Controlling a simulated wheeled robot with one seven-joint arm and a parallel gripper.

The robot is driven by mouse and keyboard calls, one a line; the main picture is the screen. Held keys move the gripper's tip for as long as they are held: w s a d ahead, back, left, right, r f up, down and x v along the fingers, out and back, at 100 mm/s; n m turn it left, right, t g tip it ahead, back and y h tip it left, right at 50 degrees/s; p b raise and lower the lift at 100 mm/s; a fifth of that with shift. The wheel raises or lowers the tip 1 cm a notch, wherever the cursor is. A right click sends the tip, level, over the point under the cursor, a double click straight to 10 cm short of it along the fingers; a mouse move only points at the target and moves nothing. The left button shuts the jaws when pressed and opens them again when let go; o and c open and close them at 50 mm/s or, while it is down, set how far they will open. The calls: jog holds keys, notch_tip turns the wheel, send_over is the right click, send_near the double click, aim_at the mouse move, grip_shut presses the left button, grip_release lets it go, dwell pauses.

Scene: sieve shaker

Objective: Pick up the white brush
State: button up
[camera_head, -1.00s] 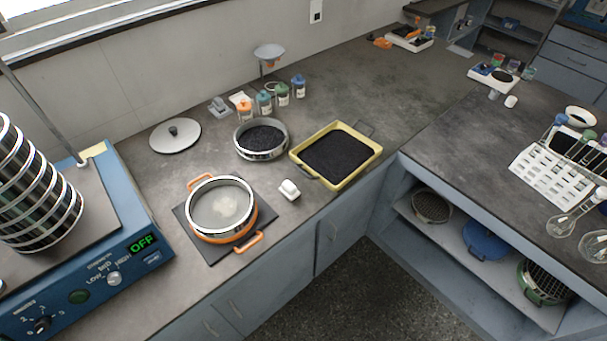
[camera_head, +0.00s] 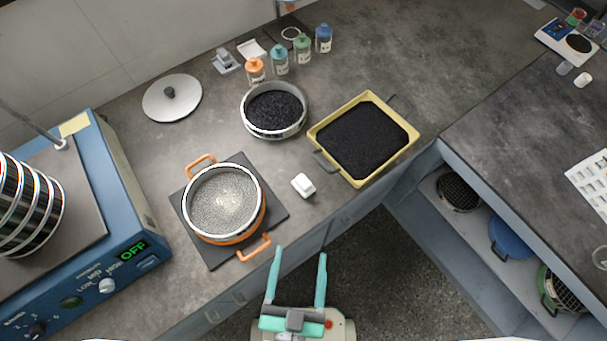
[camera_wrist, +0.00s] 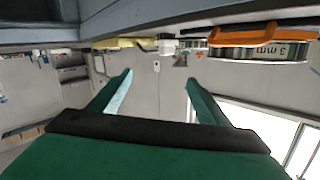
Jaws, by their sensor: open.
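The white brush (camera_head: 303,185) is a small white block on the grey counter, between the orange-handled sieve and the yellow tray. A small white shape at the top of the wrist view (camera_wrist: 166,46) looks like the same brush. My gripper (camera_head: 299,254) has green fingers, spread open and empty. In the head view it appears below the brush, in front of the counter edge, apart from it. In the wrist view the open fingers (camera_wrist: 158,77) have nothing between them.
A sieve (camera_head: 223,202) with orange handles stands on a dark plate left of the brush. A yellow tray (camera_head: 397,160) of black grains is at right. A sieve of black grains (camera_head: 273,110) and several jars stand behind. The shaker (camera_head: 125,200) is at far left.

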notch_tip(320, 180, up, 3)
jog(key=d+m+g+h, duration=0.1)
jog(key=m+h, duration=0.6)
jog(key=m, duration=0.2)
notch_tip(320, 180, up, 4)
jog(key=m+g+y, duration=0.9)
jog(key=m+g, duration=0.6)
jog(key=m, duration=1.9)
send_over(304, 181)
jog(key=shift+s, duration=0.3)
jog(key=shift+w+d+f, duration=0.1)
jog(key=shift+w+f, duration=0.05)
jog(key=shift+f, duration=0.1)
jog(key=shift+w+f, duration=0.1)
jog(key=shift+f, duration=5)
